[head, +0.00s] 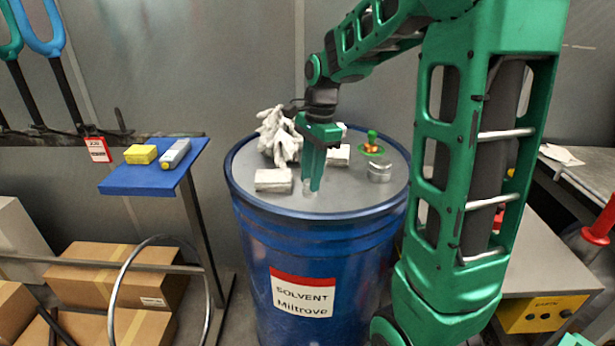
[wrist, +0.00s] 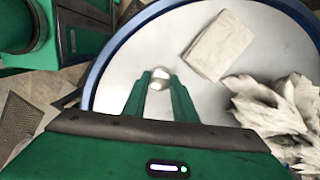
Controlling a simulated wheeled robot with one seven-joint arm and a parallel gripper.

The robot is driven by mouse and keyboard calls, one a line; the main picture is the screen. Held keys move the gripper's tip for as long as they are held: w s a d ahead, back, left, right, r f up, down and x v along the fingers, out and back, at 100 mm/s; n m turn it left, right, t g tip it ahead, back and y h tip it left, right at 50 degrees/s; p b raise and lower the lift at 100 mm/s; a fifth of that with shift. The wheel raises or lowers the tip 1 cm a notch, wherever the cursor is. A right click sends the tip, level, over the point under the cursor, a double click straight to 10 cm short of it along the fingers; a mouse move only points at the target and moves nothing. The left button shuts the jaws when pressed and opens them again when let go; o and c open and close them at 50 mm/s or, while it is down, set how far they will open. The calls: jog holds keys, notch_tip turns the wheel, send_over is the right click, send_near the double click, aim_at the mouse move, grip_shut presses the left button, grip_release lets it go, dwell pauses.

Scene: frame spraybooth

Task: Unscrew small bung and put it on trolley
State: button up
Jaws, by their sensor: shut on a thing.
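The small bung (head: 307,187) is a small silvery metal plug at the front of the lid of the blue drum (head: 262,236). My gripper (head: 312,186) points down at the lid with its green fingers shut on the bung. In the wrist view the bung (wrist: 159,82) shows as a bright round piece between the two fingertips. It appears to be at lid level; whether its thread is still engaged cannot be seen. A blue flat top on a post (head: 128,187), likely the trolley, stands left of the drum.
The blue top holds a yellow block (head: 140,154) and a grey bottle-like item (head: 175,153), with free room at its front.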

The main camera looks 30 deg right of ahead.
jog(key=shift+n, duration=0.3)
jog(key=n, duration=0.4)
jog(key=shift+w+g, duration=0.15)
jog(key=shift+g, duration=0.15)
jog(key=o, duration=0.7)
